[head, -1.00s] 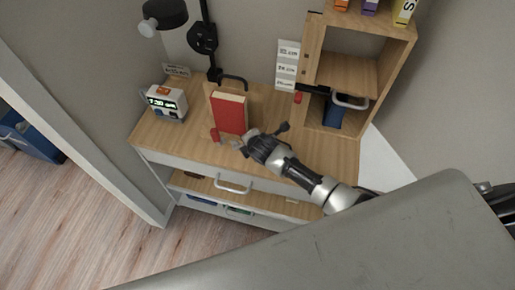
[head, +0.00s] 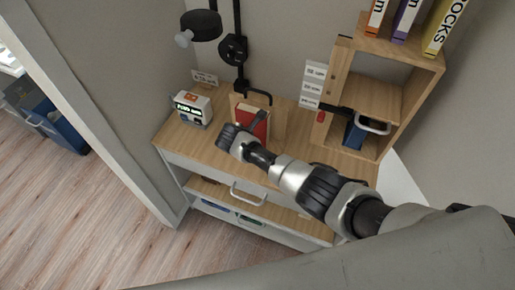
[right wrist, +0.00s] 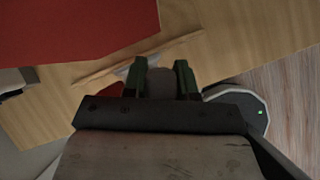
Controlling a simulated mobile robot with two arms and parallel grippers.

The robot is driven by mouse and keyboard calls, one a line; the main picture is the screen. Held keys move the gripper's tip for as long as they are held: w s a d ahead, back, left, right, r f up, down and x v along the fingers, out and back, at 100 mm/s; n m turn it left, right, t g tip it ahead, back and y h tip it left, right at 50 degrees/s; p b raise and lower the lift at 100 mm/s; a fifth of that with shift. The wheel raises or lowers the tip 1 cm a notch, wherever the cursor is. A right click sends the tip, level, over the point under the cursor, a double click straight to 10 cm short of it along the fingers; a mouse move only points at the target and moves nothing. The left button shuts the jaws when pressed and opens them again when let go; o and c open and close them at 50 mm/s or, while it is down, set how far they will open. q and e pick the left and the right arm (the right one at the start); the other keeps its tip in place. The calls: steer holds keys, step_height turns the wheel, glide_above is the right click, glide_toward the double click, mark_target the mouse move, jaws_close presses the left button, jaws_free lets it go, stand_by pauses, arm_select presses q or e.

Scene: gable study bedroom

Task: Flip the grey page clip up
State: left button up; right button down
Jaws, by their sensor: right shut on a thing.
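A red book (head: 262,122) stands upright on a wooden book stand (head: 279,124) on the desk. My right gripper (head: 226,140) is in front of the book's lower left part and hides the foot of the stand. In the right wrist view, my right gripper (right wrist: 162,68) has its two fingers on either side of a grey piece, the grey page clip (right wrist: 161,84), beside the stand's wooden ledge (right wrist: 128,63). The red book (right wrist: 75,25) fills the upper left there. A red piece (right wrist: 113,91) shows left of the fingers. My left gripper is not in view.
A wooden shelf unit (head: 372,85) with a blue item (head: 354,134) stands on the right. Below the desktop are drawers with a light handle (head: 247,195).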

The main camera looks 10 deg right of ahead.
stand_by(0.3)
steer(key=c, duration=1.3)
jaws_free()
steer(key=shift+o, duration=0.7)
steer(key=shift+w+a+f, duration=0.1)
steer(key=shift+w+a, duration=0.05)
steer(key=v, duration=1)
steer(key=shift+a+r+p, duration=0.3)
steer(key=shift+p, duration=0.1)
